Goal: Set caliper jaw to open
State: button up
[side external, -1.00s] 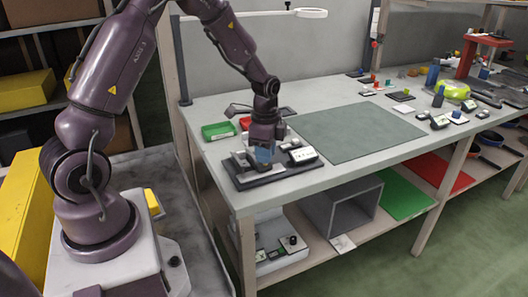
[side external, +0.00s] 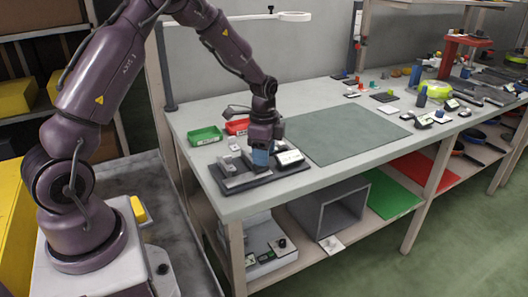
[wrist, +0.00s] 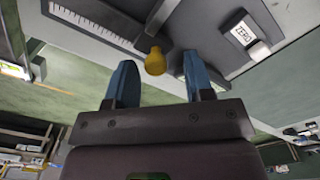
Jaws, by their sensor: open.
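The caliper is a grey instrument on a dark base (side external: 244,184) at the near left of the bench. In the wrist view its body carries a white ruled scale (wrist: 98,24), a yellow knob (wrist: 155,62) and a button marked ZERO (wrist: 243,34). A display box (side external: 290,157) sits at its right end in the side view. My gripper (side external: 261,158) is low over the caliper, with grey blocks (side external: 229,163) to its left. In the wrist view my two blue fingers (wrist: 160,80) are apart, with the knob between them. Whether either finger touches the knob is unclear.
A green tray (side external: 206,136) and a red tray (side external: 237,127) stand behind the caliper. A dark green mat (side external: 345,133) lies bare to the right. A lamp arm (side external: 235,16) reaches over the bench. Small items stand farther right.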

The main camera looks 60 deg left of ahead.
notch_tip(320, 180, up, 13)
dwell(0.4)
jog(key=shift+f, duration=0.1)
jog(key=s+d+r+n+t, duration=0.2)
jog(key=s+d+r+n, duration=0.2)
jog(key=s+d, duration=0.3)
jog(key=s+d+r+n+t, duration=0.3)
jog(key=s+d+r+n, duration=0.2)
jog(key=s, duration=0.8)
jog(key=shift+s+d+r+t, duration=0.15)
jog(key=shift+s+d+t, duration=0.2)
jog(key=shift+d, duration=0.65)
